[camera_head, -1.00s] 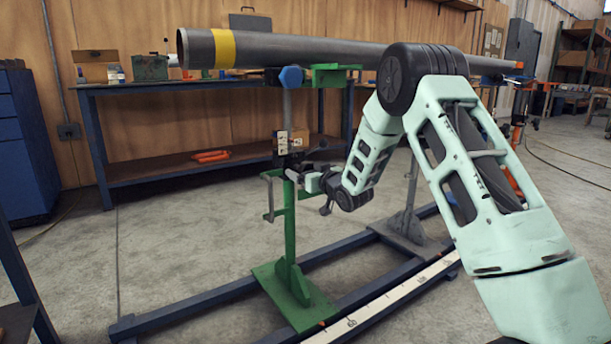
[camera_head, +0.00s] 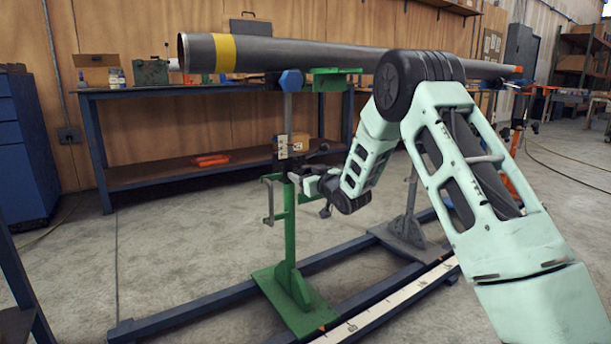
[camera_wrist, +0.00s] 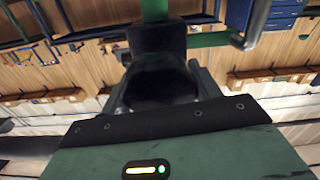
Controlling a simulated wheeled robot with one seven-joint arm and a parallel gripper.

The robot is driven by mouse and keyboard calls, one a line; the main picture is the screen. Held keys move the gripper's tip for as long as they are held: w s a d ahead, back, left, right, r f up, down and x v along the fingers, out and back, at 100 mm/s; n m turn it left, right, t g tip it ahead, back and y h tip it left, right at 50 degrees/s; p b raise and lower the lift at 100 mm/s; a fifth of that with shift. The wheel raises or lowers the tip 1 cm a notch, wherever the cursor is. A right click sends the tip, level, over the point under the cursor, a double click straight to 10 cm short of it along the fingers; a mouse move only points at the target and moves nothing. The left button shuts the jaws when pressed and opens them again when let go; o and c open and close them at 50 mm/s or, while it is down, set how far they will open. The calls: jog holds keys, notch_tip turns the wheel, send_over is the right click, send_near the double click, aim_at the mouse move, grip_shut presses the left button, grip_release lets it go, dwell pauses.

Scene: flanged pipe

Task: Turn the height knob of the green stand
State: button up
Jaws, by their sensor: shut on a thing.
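The green stand (camera_head: 290,234) rises in the middle of the head view, with a flat green base (camera_head: 296,305) and a green V-head (camera_head: 333,77) at the top. My gripper (camera_head: 303,182) is beside its post at mid height, coming from the right. In the wrist view, my gripper (camera_wrist: 160,92) is shut on a dark round knob (camera_wrist: 158,72), one finger on each side. The knob's front is in shadow, and I cannot tell its angle. In the head view my gripper hides most of the knob. A grey crank handle (camera_head: 269,204) sticks out left of the post.
The long grey pipe (camera_head: 300,55) with a yellow band (camera_head: 226,53) runs above, close to my arm. A grey stand (camera_head: 407,230) stands behind on the blue floor rails (camera_head: 205,301). A workbench (camera_head: 135,175) is at the back. Floor at left is clear.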

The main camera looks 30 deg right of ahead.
jog(key=n+b, duration=0.2)
jog(key=n, duration=0.5)
jog(key=n+b, duration=0.1)
jog(key=n, duration=0.6)
jog(key=n+b, duration=0.2)
jog(key=n, duration=0.4)
jog(key=shift+a+f+n+b, duration=0.2)
jog(key=shift+f+n+b, duration=0.15)
jog(key=shift+f+n, duration=0.05)
dwell(0.4)
jog(key=o, duration=1)
jog(key=shift+r, duration=0.1)
jog(key=s+p, duration=0.1)
jog(key=s, duration=0.4)
jog(key=s+p, duration=0.2)
jog(key=s, duration=0.4)
jog(key=s+p, duration=0.2)
jog(key=s, duration=0.4)
jog(key=shift+s+d, duration=0.25)
jog(key=shift+d, duration=0.05)
jog(key=shift+p, duration=0.3)
